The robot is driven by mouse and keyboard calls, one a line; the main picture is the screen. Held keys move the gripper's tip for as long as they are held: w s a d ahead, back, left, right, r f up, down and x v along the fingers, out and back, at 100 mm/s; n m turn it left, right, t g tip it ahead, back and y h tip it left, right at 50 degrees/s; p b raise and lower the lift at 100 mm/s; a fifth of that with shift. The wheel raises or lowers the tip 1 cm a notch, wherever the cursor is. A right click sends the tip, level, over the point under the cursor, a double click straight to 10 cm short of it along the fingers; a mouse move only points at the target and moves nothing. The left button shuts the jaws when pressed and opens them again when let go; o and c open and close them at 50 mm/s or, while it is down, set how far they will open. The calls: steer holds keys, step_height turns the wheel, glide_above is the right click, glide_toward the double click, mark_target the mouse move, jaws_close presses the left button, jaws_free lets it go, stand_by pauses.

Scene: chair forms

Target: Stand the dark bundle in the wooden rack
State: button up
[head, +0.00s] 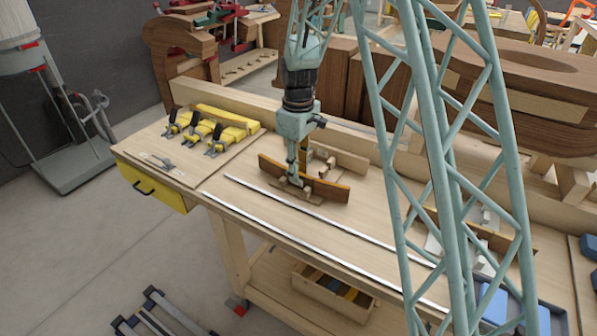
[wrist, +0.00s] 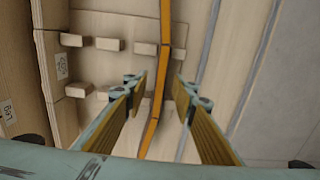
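The dark bundle (head: 325,190) is a long, curved brown strip with an orange edge. It stands on edge on the bench, and in the wrist view its edge (wrist: 154,125) runs between my fingers. The wooden rack, with small blocks (wrist: 108,44), lies under and behind it. At the far end the strip passes between two of the blocks; its lower contact is hard to see. My gripper (head: 294,180) is down over the strip's middle. In the wrist view my gripper (wrist: 160,88) is open, with a finger on each side and a visible gap to each.
Yellow clamps (head: 208,130) lie on the bench at the left. A metal rail (head: 330,224) runs along the front. A light board (head: 341,157) stands behind the rack. Blue blocks (head: 493,303) sit in a tray at the right. My lattice column hides part of the bench.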

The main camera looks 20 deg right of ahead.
step_height(320, 180, up, 12)
stand_by(0.7)
stand_by(0.4)
steer(key=s+r+m+t+b, duration=0.1)
steer(key=s+r+m+b, duration=0.1)
steer(key=s+r, duration=0.75)
steer(key=s+r+m+t+b, duration=0.15)
steer(key=s+r, duration=0.45)
steer(key=s, duration=0.7)
steer(key=s+f+m+t+b, duration=0.1)
steer(key=s+m+b, duration=0.3)
steer(key=s, duration=2.2)
steer(key=shift+f+m, duration=0.55)
steer(key=shift+m, duration=0.1)
